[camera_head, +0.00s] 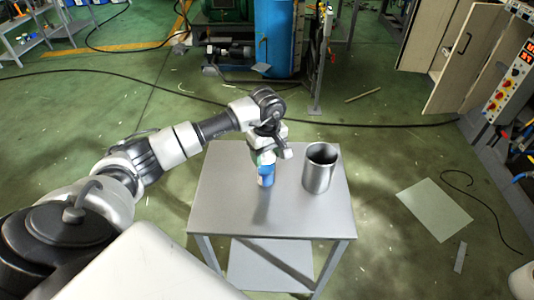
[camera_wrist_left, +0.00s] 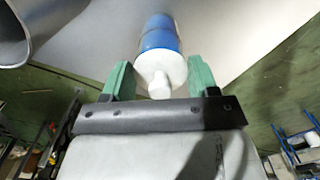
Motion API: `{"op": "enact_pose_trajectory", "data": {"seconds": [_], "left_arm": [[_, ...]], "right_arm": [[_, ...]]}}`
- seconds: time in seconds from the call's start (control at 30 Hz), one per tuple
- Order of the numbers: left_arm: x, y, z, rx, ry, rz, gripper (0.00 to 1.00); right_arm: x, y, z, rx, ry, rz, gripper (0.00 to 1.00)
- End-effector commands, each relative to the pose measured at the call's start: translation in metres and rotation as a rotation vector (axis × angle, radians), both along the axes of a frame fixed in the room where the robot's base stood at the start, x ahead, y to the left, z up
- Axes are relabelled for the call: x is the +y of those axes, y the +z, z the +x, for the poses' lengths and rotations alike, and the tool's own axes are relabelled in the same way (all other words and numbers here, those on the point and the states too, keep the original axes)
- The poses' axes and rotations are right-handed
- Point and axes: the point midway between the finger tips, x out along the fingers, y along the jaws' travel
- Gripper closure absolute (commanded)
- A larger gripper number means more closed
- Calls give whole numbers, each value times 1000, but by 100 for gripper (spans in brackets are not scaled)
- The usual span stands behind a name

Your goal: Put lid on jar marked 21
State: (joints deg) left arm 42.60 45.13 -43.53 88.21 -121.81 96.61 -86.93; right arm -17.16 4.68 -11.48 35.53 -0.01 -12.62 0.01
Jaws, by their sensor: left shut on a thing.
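A blue and white jar (camera_head: 267,176) stands upright on the small grey table (camera_head: 225,210). Its blue side also shows in the left wrist view (camera_wrist_left: 160,35). A white round lid (camera_wrist_left: 160,68) with a small knob is at the jar's near end in that view, between the green fingers of my left gripper (camera_wrist_left: 160,76). In the head view my left gripper (camera_head: 265,155) is right above the jar, pointing down and shut on the lid. The lid appears to be on or against the jar's top; I cannot tell if it is seated. No number is readable. My right gripper is out of view.
An open metal cylinder (camera_head: 320,168) stands on the table just right of the jar; part of it shows in the left wrist view (camera_wrist_left: 14,38). The tabletop's front and left are bare. A flat pale sheet (camera_head: 434,209) lies on the floor to the right.

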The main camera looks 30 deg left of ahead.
Motion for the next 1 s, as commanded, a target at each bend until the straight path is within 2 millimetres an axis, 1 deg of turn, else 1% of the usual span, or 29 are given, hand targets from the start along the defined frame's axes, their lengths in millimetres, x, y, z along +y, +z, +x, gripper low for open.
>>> {"op": "enact_pose_trajectory", "data": {"seconds": [0.57,1.0], "left_arm": [[0,-1,0,-1,0,0,63],[0,-5,1,-1,0,0,63]], "right_arm": [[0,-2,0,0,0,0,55],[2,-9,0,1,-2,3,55]]}}
